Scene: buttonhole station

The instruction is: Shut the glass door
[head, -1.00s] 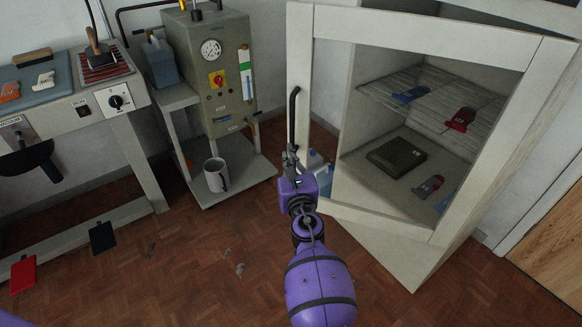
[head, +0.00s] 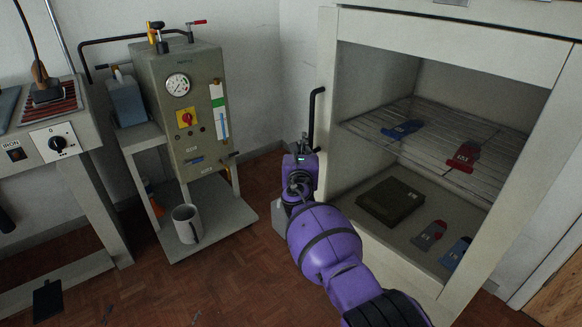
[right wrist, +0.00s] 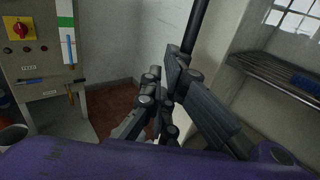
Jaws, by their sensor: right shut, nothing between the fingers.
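The glass door (head: 325,85) is a pale frame with a clear pane, in front of the cabinet (head: 347,85) at the right of the head view. Its left stile stands close to the cabinet's left side; I cannot tell whether a gap is left. A black bar handle (head: 313,118) is on that stile and also shows in the right wrist view (right wrist: 197,22). My right gripper (head: 303,143) is at the handle's lower end. In the right wrist view its fingers (right wrist: 163,78) are shut and empty, beside the bar; contact is unclear. My left gripper is out of view.
Inside the cabinet, a wire shelf (head: 435,140) and the floor below carry blue and red items and a dark box (head: 390,201). Left stand a grey steam unit (head: 185,110), a mug (head: 186,223) on its cart and an ironing table (head: 60,150).

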